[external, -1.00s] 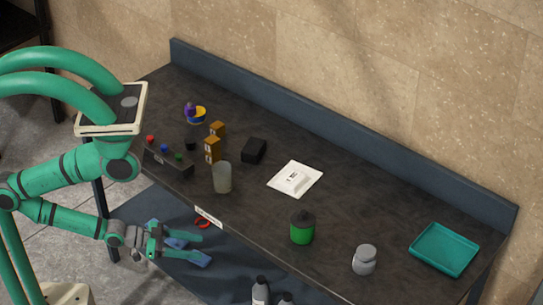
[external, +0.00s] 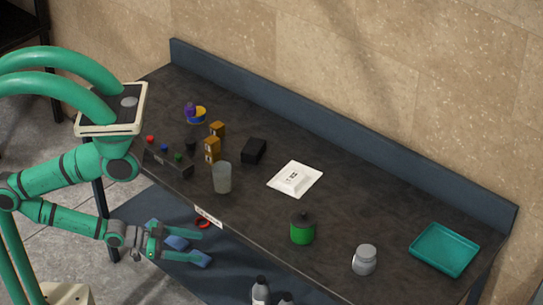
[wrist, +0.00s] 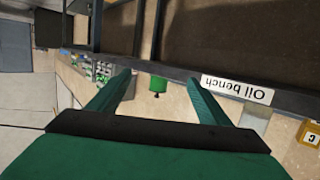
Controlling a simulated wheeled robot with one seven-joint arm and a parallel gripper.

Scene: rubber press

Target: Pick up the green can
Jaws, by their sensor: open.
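The green can (external: 302,230), with a dark top and knob, stands upright on the dark bench top near its front edge, right of the middle. My gripper (external: 200,246) is low at the left, in front of the bench and below its top, well apart from the can. Its two green fingers are spread and nothing is between them. In the wrist view, which looks upside down, a small green can (wrist: 157,84) shows in the distance between the open fingers (wrist: 158,83).
The bench (external: 350,185) has a raised back edge. A glass (external: 222,177) stands left of the can, a grey jar (external: 364,260) and a teal tray (external: 444,249) right of it. A white packet (external: 295,179) lies behind. Bottles (external: 261,291) stand below the front edge.

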